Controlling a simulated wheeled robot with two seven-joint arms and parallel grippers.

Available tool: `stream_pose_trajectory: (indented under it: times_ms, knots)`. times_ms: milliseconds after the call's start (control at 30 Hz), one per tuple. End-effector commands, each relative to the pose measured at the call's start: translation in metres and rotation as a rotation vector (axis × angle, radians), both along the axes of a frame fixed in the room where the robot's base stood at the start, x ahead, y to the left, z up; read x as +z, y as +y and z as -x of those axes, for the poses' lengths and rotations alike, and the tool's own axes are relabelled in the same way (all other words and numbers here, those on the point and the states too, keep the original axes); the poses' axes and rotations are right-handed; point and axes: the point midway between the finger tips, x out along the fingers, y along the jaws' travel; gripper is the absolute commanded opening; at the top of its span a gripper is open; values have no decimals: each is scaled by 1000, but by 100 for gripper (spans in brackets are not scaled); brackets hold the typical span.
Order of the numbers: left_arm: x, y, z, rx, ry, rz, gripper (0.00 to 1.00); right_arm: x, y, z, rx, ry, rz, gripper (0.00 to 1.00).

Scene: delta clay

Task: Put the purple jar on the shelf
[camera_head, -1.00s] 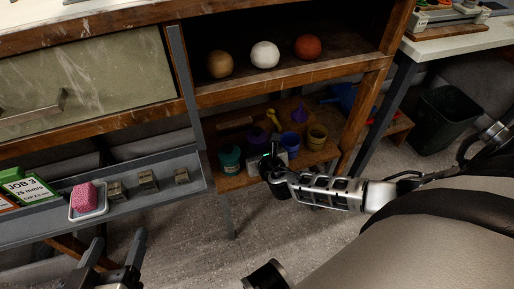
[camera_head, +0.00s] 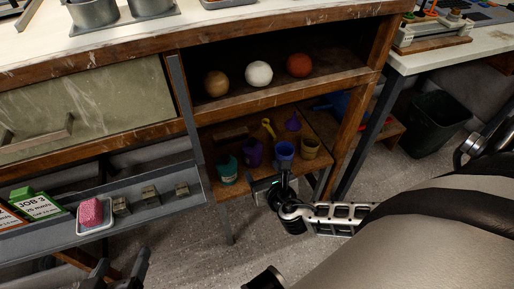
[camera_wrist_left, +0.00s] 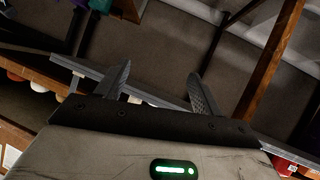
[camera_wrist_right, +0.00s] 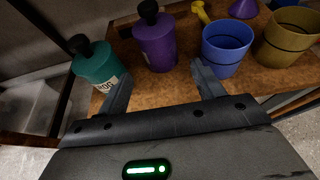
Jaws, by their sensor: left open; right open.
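The purple jar (camera_head: 253,152) with a black knob stands upright on the lower wooden shelf (camera_head: 229,190), between a teal jar (camera_head: 227,171) and a blue cup (camera_head: 284,153). In the right wrist view the purple jar (camera_wrist_right: 155,45) is just beyond the fingers, roughly between them and apart from them. My right gripper (camera_wrist_right: 165,85) is open and empty at the front of the lower shelf; the head view shows it (camera_head: 284,178) low in front of the cups. My left gripper (camera_wrist_left: 158,85) is open and empty, away from the shelf, and shows at the bottom left of the head view (camera_head: 117,268).
A yellow cup (camera_head: 309,147), a purple funnel (camera_head: 292,122) and a yellow tool (camera_head: 268,128) are also on the lower shelf. Three balls, one white (camera_head: 259,74), sit on the upper shelf. A wooden post (camera_head: 354,125) bounds the right side.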

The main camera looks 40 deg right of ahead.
Motion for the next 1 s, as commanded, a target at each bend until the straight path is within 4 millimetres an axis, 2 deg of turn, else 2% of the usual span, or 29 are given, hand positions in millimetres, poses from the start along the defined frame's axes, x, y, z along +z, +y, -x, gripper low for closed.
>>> stream_pose_trajectory:
  times_ms: [33,200,767,867,1000]
  knots:
    - [-1,1,0,1,16,-7,67,5,2,8,2,1,1,67]
    - [-10,2,4,-1,55,-21,67,10,5,23,0,0,1,67]
    - [-10,1,2,4,55,-15,67,11,6,25,0,-1,1,67]
    - [-4,4,1,3,46,-22,67,15,6,25,0,-2,1,67]
    - [21,9,5,25,34,-27,67,39,6,25,0,-2,1,67]
